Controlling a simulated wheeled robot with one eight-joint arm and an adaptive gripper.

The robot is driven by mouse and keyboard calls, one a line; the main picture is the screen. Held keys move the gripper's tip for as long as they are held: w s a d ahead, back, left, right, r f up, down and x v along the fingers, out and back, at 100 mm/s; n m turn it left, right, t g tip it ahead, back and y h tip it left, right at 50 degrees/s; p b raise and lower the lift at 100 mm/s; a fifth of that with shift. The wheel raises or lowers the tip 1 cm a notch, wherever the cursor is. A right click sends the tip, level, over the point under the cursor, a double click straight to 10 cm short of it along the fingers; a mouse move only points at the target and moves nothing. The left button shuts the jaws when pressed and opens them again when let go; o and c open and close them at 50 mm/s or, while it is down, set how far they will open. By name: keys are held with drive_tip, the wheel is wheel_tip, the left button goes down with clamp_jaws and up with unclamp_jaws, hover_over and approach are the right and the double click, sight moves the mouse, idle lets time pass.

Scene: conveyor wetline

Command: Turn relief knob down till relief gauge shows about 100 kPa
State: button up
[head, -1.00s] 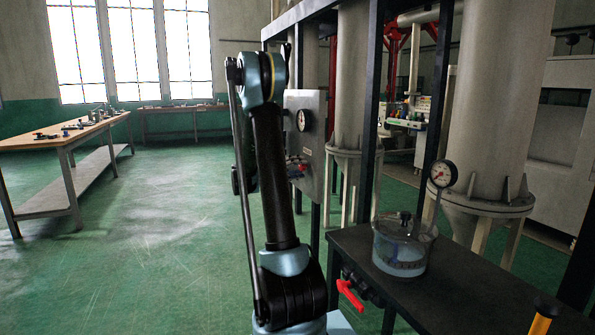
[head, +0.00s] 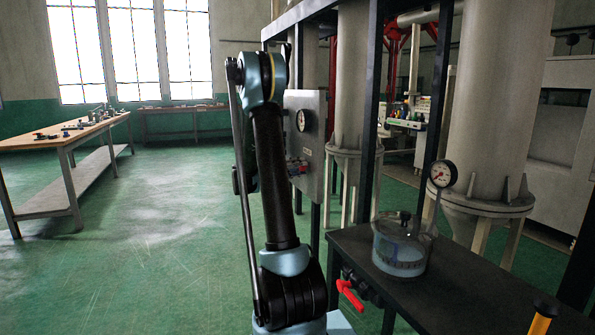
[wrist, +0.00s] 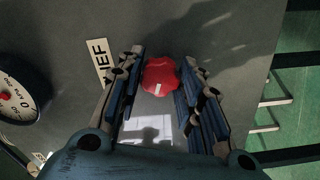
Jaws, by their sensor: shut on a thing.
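The red relief knob (wrist: 160,76) sits on a grey panel in the wrist view, with a white line on its face. My gripper (wrist: 163,66) is shut on it, one finger on each side. A white label (wrist: 101,58) beside it reads "IEF", the rest hidden by a finger. A round gauge (wrist: 18,90) is cut off at the left edge; part of its scale and "kPa" show, but I cannot read its value. In the head view, a gauge (head: 303,120) is on the grey cabinet (head: 318,150), too small to read; my arm hides most of my gripper.
A dark bench (head: 440,280) at right holds a clear vessel (head: 400,250) with a second gauge (head: 443,174). A red lever (head: 350,295) juts from its front. Dark posts and large grey columns stand behind. The green floor at left is open up to a wooden workbench (head: 60,145).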

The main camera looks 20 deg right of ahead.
drive_tip(key=o, duration=1.1)
drive_tip(key=shift+f, duration=0.15)
drive_tip(key=shift+c, duration=0.2)
drive_tip(key=a, duration=1.2)
drive_tip(key=shift+s, duration=0.15)
drive_tip(key=s+d+f+n+y, duration=0.15)
drive_tip(key=s+y, duration=0.35)
drive_tip(key=s, duration=0.6)
drive_tip(key=s+f+n+y, duration=0.2)
drive_tip(key=s+y, duration=0.2)
drive_tip(key=s, duration=0.6)
drive_tip(key=s+a+f+y, duration=0.4)
drive_tip(key=s+a+f, duration=0.2)
drive_tip(key=s, duration=0.3)
drive_tip(key=s+a+f+t+y, duration=0.1)
drive_tip(key=s+a+f+y, duration=0.4)
drive_tip(key=s+a, duration=0.3)
drive_tip(key=shift+s+f+t, duration=0.3)
drive_tip(key=shift+s+f, duration=0.15)
drive_tip(key=shift+s, duration=0.7)
